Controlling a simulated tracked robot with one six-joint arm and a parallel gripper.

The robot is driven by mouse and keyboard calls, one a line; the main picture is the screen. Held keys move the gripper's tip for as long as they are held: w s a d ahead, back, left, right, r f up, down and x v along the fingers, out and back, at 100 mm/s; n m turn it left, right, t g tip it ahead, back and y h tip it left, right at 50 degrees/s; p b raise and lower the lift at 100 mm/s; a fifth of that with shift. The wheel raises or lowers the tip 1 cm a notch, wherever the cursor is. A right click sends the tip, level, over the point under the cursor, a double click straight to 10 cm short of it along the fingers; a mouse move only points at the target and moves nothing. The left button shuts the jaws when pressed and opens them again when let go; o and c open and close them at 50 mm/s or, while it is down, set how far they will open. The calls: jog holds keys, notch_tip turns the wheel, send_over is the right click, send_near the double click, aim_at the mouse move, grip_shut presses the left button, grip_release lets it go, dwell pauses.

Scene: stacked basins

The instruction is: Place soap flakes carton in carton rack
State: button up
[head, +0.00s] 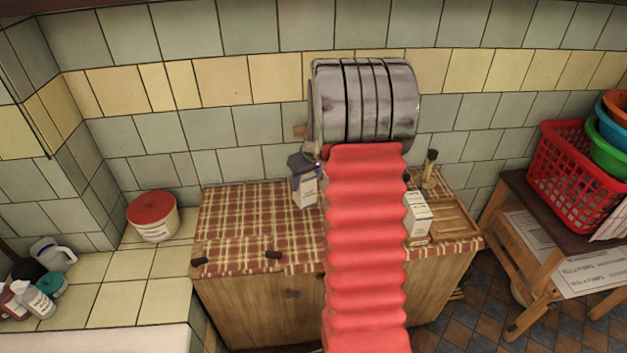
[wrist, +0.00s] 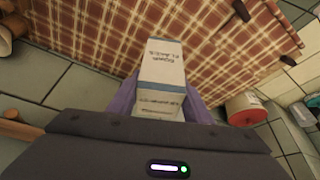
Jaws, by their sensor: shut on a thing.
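My gripper (head: 304,172) is shut on a white carton, the soap flakes carton (head: 305,193), whose small print is hard to read. It is above the checked cloth, left of the red sleeve of my arm. In the wrist view the carton (wrist: 162,68) sits between my two purple fingers, its print upside down, with a blue-grey band. The wooden carton rack (head: 456,222) lies at the right end of the counter. A second white carton (head: 417,218) stands at the rack's left side; I cannot tell if it is inside. My red sleeve hides the counter's middle.
A checked cloth (head: 235,225) covers the counter. A dark-topped wooden item (head: 429,167) stands behind the rack. A red-lidded tub (head: 153,215) is at left, with several bottles farther left. A red basket (head: 575,175) with basins stands on a right-hand table.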

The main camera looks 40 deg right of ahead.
jog(key=w+a+r+n, duration=0.2)
jog(key=a, duration=3.3)
jog(key=shift+y, duration=0.4)
jog(key=shift+a+r, duration=0.1)
